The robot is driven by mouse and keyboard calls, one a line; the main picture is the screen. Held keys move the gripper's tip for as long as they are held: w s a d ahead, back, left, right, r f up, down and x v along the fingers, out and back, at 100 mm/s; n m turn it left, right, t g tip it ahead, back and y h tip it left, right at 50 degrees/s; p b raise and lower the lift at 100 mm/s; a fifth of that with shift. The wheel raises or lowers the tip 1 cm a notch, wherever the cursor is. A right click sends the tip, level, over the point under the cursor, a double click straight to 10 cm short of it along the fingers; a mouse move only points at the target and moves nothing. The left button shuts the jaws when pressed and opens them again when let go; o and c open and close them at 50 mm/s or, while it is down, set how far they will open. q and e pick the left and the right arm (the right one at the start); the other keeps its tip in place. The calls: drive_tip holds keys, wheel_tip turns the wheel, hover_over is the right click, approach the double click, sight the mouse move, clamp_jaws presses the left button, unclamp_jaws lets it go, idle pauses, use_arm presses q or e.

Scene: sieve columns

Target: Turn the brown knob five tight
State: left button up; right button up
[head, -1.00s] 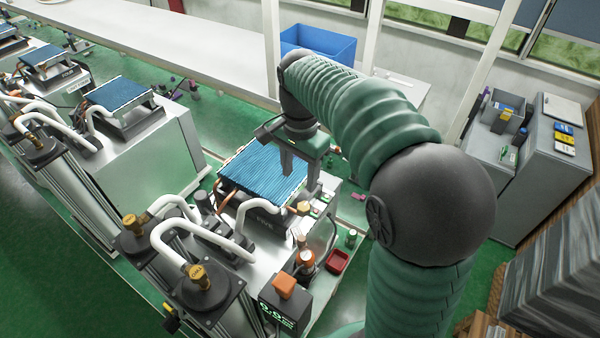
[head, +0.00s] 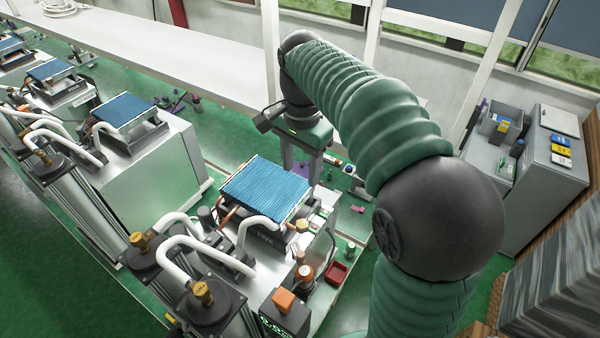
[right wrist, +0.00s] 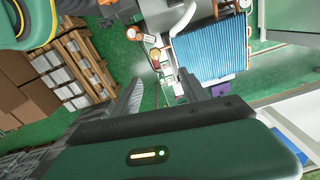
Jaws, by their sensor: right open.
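The unit marked FIVE (head: 268,239) has a blue finned block (head: 265,188) on top. A small brown knob (head: 303,226) sits at its right front corner, and a tan-brown knob shows in the right wrist view (right wrist: 155,54). I cannot tell its tightness. My right gripper (head: 300,172) is open and empty, fingers pointing down, behind the block's far right edge and apart from the knob. In the right wrist view its fingers (right wrist: 160,84) are spread with nothing between them. My left gripper is not in view.
Brass-capped columns (head: 202,293) with white hoses stand at front left. An orange button (head: 284,299) on a display box, an orange-capped bottle (head: 305,272) and a red dish (head: 337,272) are near the unit's front. A white shelf (head: 190,55) runs behind; a grey cabinet (head: 540,180) stands right.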

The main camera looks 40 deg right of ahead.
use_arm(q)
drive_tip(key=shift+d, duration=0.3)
use_arm(e)
drive_tip(key=shift+d+r, duration=0.25)
drive_tip(key=shift+r, duration=0.8)
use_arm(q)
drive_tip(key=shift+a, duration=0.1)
use_arm(e)
drive_tip(key=shift+r, duration=0.1)
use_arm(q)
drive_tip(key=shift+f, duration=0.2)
use_arm(e)
wheel_tip(320, 180, up, 12)
drive_tip(key=shift+f, duration=0.2)
